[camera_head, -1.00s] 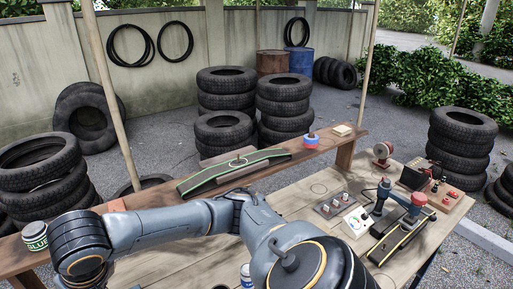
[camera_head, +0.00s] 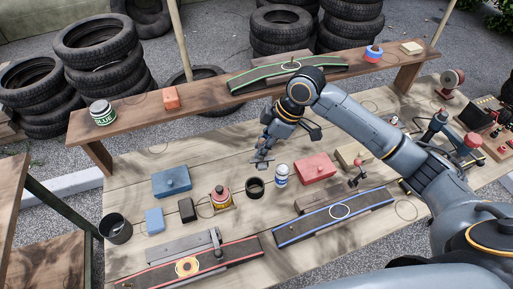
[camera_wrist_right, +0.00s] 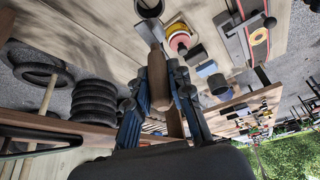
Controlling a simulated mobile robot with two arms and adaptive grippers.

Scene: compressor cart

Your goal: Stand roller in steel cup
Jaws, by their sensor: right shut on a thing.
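My right gripper (camera_head: 263,158) hangs over the middle of the workbench in the head view. In the right wrist view its fingers (camera_wrist_right: 160,95) are closed around a brown, wooden-looking roller (camera_wrist_right: 157,65), whose far end sticks out past them. The roller is hard to make out in the head view. A small dark, open-topped cup (camera_head: 255,187) stands just in front of the gripper; a grey cup (camera_wrist_right: 149,9) shows at the top of the wrist view. A larger dark grey cup (camera_head: 116,229) stands at the bench's left edge. I cannot tell which is steel. My left gripper is out of view.
A red-and-yellow piece (camera_head: 221,198) and a blue block (camera_head: 172,181) lie left. A raised shelf (camera_head: 200,106) runs behind. Long track pieces (camera_head: 335,217) lie in front.

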